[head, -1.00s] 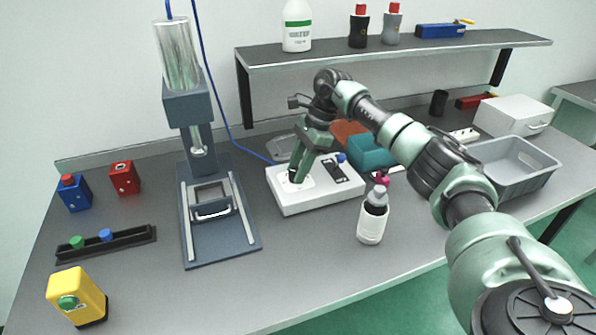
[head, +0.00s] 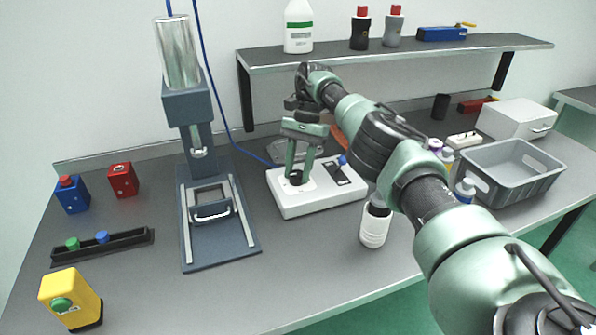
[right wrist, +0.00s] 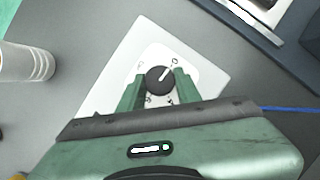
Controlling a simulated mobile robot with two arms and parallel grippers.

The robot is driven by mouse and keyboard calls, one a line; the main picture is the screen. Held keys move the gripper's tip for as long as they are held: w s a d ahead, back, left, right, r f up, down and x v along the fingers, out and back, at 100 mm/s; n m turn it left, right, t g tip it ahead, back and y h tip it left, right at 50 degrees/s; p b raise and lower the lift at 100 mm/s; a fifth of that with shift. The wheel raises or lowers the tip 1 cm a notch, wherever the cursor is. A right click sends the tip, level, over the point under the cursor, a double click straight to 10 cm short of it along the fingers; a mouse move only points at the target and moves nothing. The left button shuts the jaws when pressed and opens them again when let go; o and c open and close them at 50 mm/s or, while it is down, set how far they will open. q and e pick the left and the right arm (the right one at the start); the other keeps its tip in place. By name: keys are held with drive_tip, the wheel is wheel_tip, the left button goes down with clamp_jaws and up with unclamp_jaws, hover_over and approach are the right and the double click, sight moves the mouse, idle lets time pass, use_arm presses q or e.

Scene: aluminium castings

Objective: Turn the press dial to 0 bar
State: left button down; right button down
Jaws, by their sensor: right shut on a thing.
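The press dial is a black round knob (right wrist: 159,80) with a white pointer line, on a white control box (head: 318,205). In the right wrist view the pointer aims up and to the right, at a "0"-like mark on the white scale plate. The knob also shows in the head view (head: 295,178), partly hidden by the fingers. My right gripper (head: 299,176) reaches down over the box with its green fingers on either side of the knob, shut on it. The press (head: 217,215) stands left of the box. My left gripper is not in view.
A white bottle (head: 374,228) stands close in front of the box, near my right arm. A blue-tipped lever (head: 343,160) sits on the box's right side. A grey bin (head: 510,175) is at the right. The table's front middle is clear.

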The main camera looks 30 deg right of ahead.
idle(0.4)
drive_tip(key=c, duration=1)
unclamp_jaws()
